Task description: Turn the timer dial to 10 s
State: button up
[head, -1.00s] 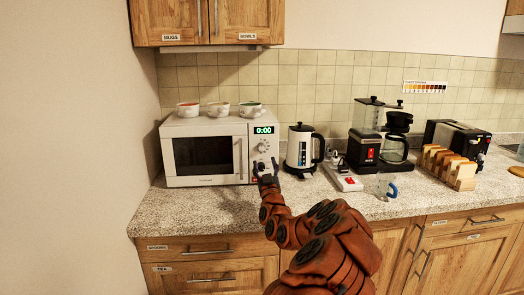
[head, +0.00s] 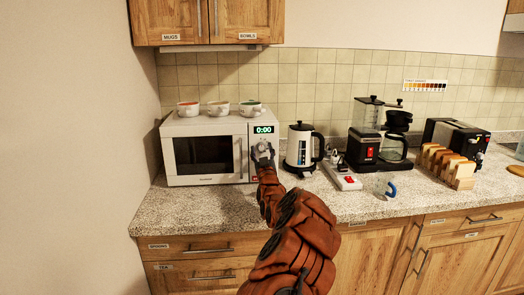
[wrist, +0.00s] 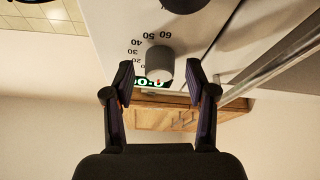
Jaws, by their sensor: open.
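The white microwave (head: 165,133) stands at the left of the counter, its green display (head: 263,129) reading 0:00. The timer dial (wrist: 159,60) is a grey round knob with numbers up to 60 around it; the wrist view shows it upside down. My gripper (wrist: 157,82) is open, one finger on each side of the dial in that view, with gaps showing beside it. I cannot tell whether the fingertips reach its depth. In the head view my gripper (head: 263,153) is in front of the control panel and hides most of the dial.
Several bowls (head: 220,107) sit on the microwave. The door handle (wrist: 262,72) runs close beside the panel. A kettle (head: 300,147) stands just right of my arm, then a power strip with a red switch (head: 346,180). The counter in front of the microwave is clear.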

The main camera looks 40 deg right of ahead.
dwell(0.3)
grip_shut()
dwell(0.3)
